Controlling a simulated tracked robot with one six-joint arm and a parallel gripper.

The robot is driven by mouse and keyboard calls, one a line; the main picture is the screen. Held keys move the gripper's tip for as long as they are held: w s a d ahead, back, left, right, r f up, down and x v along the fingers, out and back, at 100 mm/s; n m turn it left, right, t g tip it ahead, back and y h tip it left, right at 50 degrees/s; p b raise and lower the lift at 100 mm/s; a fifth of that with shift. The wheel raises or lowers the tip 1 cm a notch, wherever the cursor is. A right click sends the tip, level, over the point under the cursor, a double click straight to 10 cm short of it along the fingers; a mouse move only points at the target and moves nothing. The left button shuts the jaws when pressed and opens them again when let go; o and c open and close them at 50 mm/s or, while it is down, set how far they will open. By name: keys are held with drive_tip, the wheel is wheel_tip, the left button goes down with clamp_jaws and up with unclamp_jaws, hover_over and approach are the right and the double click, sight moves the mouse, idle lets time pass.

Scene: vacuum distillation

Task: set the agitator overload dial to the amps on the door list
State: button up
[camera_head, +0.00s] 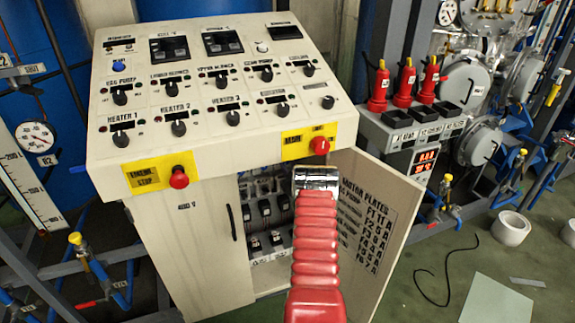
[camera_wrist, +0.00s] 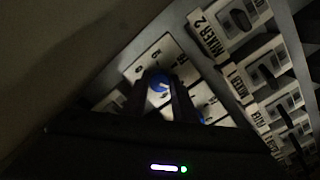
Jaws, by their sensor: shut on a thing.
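In the wrist view my gripper (camera_wrist: 159,92) is shut on a small blue dial (camera_wrist: 158,82) with a pale pointer mark. The dial sits on a white module face (camera_wrist: 150,60) with small digits, too dim to read surely. The dial's own name label does not show. In the head view the gripper is hidden behind my red ribbed arm, which reaches into the open cabinet. The door list (camera_head: 368,218), headed as motor plates, is on the open door's inner face. Its rows end in amps, but my arm covers part and the text is too small to read surely.
A second blue dial (camera_wrist: 200,117) shows beside my finger. The console (camera_head: 215,100) overhangs the cabinet opening. The open door (camera_head: 395,200) stands close to the arm's right.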

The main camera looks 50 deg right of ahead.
drive_tip(key=shift+m, duration=1.2)
drive_tip(key=m, duration=1.1)
drive_tip(key=shift+s+d+y, duration=0.1)
drive_tip(key=shift+s+y, duration=0.05)
drive_tip(key=shift+y, duration=0.25)
drive_tip(key=m, duration=0.5)
drive_tip(key=shift+d+m, duration=0.1)
drive_tip(key=shift+m, duration=0.2)
drive_tip(key=m, duration=0.4)
drive_tip(key=shift+s+d+f, duration=0.1)
drive_tip(key=shift+s, duration=0.15)
drive_tip(key=o, duration=1)
